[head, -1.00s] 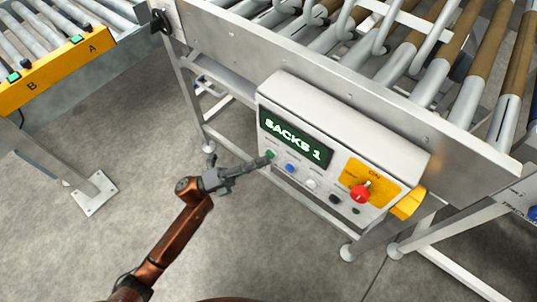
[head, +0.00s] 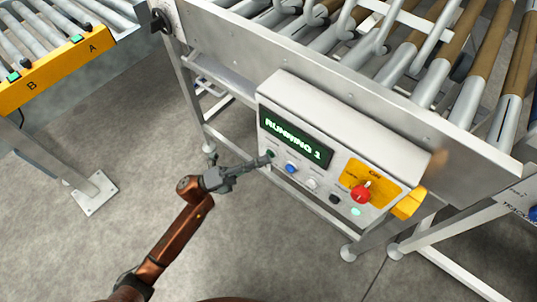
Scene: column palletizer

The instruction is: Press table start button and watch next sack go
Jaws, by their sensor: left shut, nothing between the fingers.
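The control box (head: 345,120) hangs on the side of the roller table (head: 330,75). Its green display (head: 295,139) reads "RUNNING 1". My left gripper (head: 268,160) is shut and empty, its tips at the green start button (head: 271,153) at the left end of the button row. The tips partly cover this button, and I cannot tell whether they touch it. To its right are a blue button (head: 291,168), a white button (head: 312,183) and a black one (head: 335,198). A small lamp (head: 355,212) glows pale green. My right gripper is not in view, and no sack shows.
A red knob (head: 361,193) sits on a yellow plate at the box's right. An amber light glows by the box's right edge. Another conveyor with a yellow panel (head: 50,72) marked A and B stands at upper left. Bare concrete floor (head: 90,240) lies between.

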